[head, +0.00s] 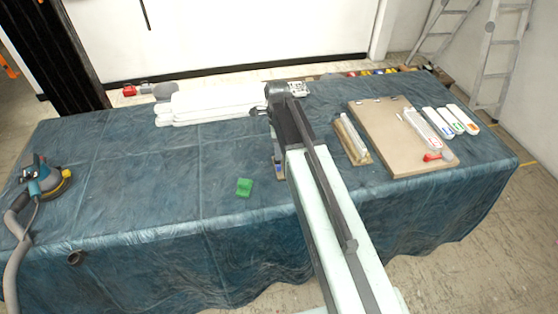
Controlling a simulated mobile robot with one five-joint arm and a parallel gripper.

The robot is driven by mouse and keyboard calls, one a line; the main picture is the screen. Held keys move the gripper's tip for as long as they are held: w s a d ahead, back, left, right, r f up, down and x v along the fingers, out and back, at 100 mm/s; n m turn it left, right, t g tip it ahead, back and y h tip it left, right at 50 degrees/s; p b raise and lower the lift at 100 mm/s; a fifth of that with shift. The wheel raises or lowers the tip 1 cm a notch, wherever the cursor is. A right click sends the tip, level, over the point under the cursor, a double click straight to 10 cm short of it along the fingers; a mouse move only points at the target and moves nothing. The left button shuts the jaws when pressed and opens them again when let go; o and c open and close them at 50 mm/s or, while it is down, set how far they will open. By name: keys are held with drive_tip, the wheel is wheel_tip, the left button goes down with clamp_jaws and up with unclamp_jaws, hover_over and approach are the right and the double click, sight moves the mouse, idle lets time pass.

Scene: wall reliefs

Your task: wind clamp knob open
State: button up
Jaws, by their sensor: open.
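My arm reaches from the bottom right over a table with a blue cloth (150,190). Its dark end is over the back middle of the table. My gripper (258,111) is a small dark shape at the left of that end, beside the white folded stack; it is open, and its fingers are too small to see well. I cannot make out a clamp knob for certain. A small blue and tan thing (278,165) shows in part beside my arm, which hides the rest.
White folded sheets (215,102) lie at the back. A sander (45,180) with a hose is at left. A brown board (385,140) with tubes and a red-tipped tool is at right. Ladders (495,60) stand behind.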

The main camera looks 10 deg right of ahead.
wheel_tip(320, 180, down, 5)
drive_tip(key=b, duration=0.3)
drive_tip(key=shift+r, duration=0.25)
clamp_jaws()
drive_tip(key=shift+d, duration=0.15)
drive_tip(key=shift+n, duration=0.3)
